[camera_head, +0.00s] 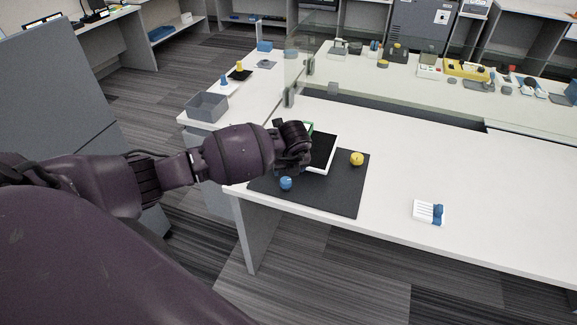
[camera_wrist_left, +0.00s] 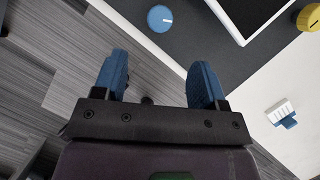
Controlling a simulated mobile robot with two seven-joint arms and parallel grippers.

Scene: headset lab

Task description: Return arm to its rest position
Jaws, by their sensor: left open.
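My left arm reaches in from the left in the head view, and its wrist is over the left part of the black mat (camera_head: 345,195). My left gripper (camera_wrist_left: 160,62) has two blue fingers, spread apart with nothing between them. In the head view the fingers are hidden behind the wrist. Below and around it, a blue round knob (camera_head: 286,183) sits on the mat, and a white-framed dark tablet (camera_head: 322,152) lies partly behind the wrist. A yellow round knob (camera_head: 357,158) sits right of the tablet. My right gripper is not in view.
The white table (camera_head: 490,200) is clear right of the mat except for a small white rack with a blue piece (camera_head: 428,212). A grey bin (camera_head: 206,107) stands at the left. A glass panel (camera_head: 296,75) and several small items stand at the back.

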